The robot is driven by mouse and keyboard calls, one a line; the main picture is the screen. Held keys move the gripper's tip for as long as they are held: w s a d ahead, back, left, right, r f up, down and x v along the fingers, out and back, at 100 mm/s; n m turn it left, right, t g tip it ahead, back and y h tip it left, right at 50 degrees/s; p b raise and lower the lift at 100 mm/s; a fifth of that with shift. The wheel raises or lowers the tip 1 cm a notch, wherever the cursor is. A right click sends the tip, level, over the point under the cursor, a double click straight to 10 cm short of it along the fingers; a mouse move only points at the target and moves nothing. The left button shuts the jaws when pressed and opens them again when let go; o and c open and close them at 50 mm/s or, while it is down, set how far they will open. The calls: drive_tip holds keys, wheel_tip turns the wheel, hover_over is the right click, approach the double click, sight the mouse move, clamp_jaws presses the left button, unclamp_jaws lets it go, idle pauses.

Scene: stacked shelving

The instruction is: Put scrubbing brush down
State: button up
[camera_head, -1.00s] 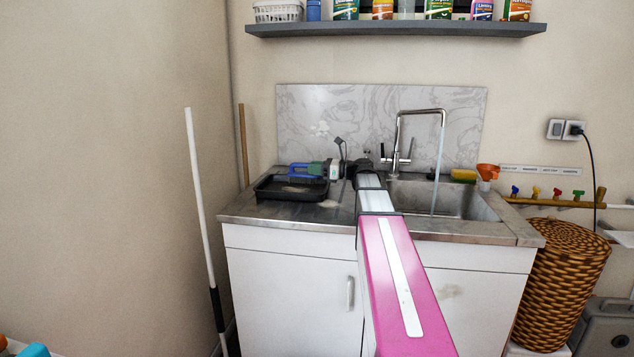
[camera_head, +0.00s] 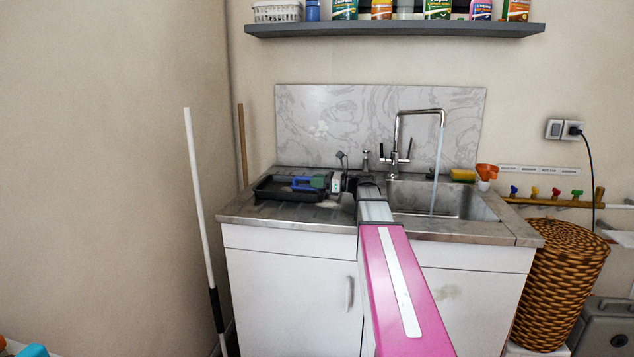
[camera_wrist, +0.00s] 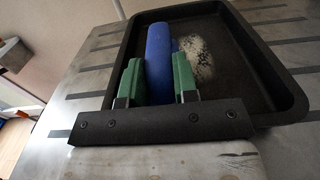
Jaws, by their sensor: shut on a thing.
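The scrubbing brush has a blue handle (camera_wrist: 158,50) and pale bristles (camera_wrist: 197,62) in the wrist view. It also shows in the head view (camera_head: 302,184), low over the tray. My gripper (camera_wrist: 158,82) has green fingers closed on either side of the blue handle. In the head view my gripper (camera_head: 322,182) reaches in from the right of the tray. The black tray (camera_wrist: 285,90) lies on the metal counter, and the brush is within its outline; its left rim shows in the head view (camera_head: 262,190). I cannot tell whether the brush touches the tray floor.
The sink basin (camera_head: 465,202) and tall faucet (camera_head: 397,140) are right of my arm. A yellow sponge (camera_head: 462,175) and an orange funnel (camera_head: 487,170) stand at the sink's back right. A white pole (camera_head: 200,205) stands left of the counter. A shelf (camera_head: 395,30) hangs above.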

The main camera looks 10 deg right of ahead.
drive_tip(key=o, duration=1)
drive_tip(key=v, duration=1.2)
